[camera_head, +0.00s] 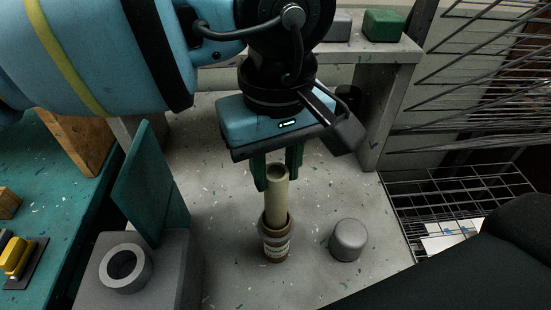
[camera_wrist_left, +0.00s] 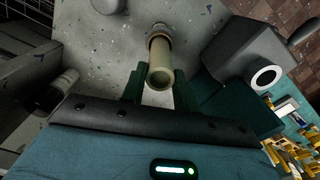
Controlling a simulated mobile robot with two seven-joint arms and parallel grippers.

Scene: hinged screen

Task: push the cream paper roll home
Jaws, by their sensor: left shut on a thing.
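The cream paper roll (camera_head: 277,197) stands upright, its lower end inside a brown tube (camera_head: 276,243) with a pale label on the grey table. A long part of the roll sticks out above the tube rim. My left gripper (camera_head: 277,172) points down from above, its green fingers shut on the roll near its upper end. In the left wrist view, the roll's open end (camera_wrist_left: 160,77) faces the camera between the green fingers (camera_wrist_left: 160,90), and the tube (camera_wrist_left: 159,32) shows behind it. How deep the roll sits is hidden. My right gripper is not in view.
A grey rounded cap (camera_head: 348,239) stands right of the tube. A grey block with a ring (camera_head: 125,268) and a teal panel (camera_head: 150,190) stand to the left. A raised grey shelf (camera_head: 375,50) is behind. A wire rack (camera_head: 455,205) is at the right.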

